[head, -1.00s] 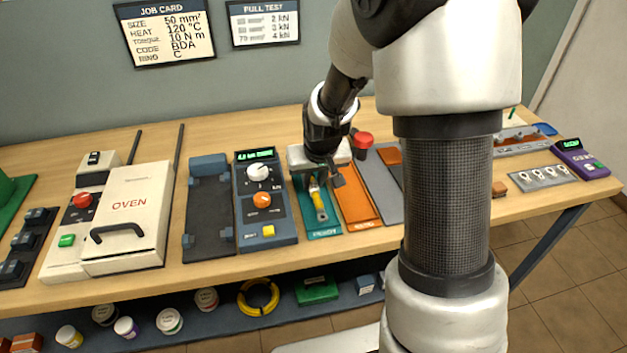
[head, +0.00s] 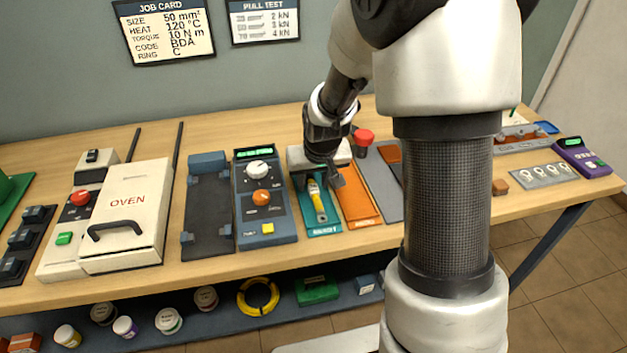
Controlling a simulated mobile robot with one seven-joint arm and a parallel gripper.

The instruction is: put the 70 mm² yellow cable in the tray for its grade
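A short yellow cable (head: 317,204) with a grey lower end lies lengthwise on the teal tray (head: 331,222). The lettering on the tray's front edge is too small to read surely. My gripper (head: 319,181) is right over the upper end of the cable. Its fingers look spread to either side, with the cable between them and apart from them. My gripper hides the cable's upper end. An orange tray (head: 361,212) and a grey tray (head: 383,189) lie to the right of the teal one. The cable's size marking cannot be read.
A blue-grey machine with knobs (head: 264,216) stands close left of the teal tray, with an oven (head: 127,210) farther left. A red-topped object (head: 364,137) stands behind the trays. A yellow coil (head: 258,297) lies on the lower shelf. My arm hides part of the bench right of the trays.

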